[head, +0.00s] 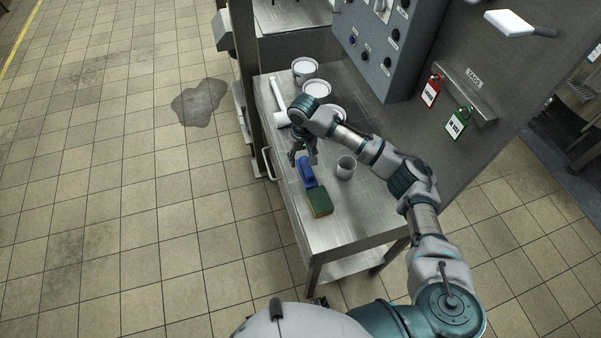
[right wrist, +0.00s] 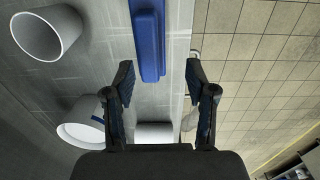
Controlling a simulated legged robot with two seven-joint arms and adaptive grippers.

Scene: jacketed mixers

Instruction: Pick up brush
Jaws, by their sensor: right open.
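The blue object that I take for the brush (head: 309,180) lies on the steel table, beside the green and yellow sponge. It shows as a long blue bar (right wrist: 147,40) at the top of the right wrist view. My right gripper (head: 303,159) is open above the table at the far end of the brush and hides part of it in the head view. In the right wrist view its fingertips (right wrist: 159,78) are spread apart with nothing between them; the bar lies beyond them, nearer the left finger. My left gripper is not in view.
The sponge (head: 319,202) and a grey cup (head: 346,167) stand near. White tubs (head: 316,89) and a white long-handled tool (head: 277,96) are farther back. A control box (head: 375,45) and steel panel border the table's right. The table's left edge is close to the brush.

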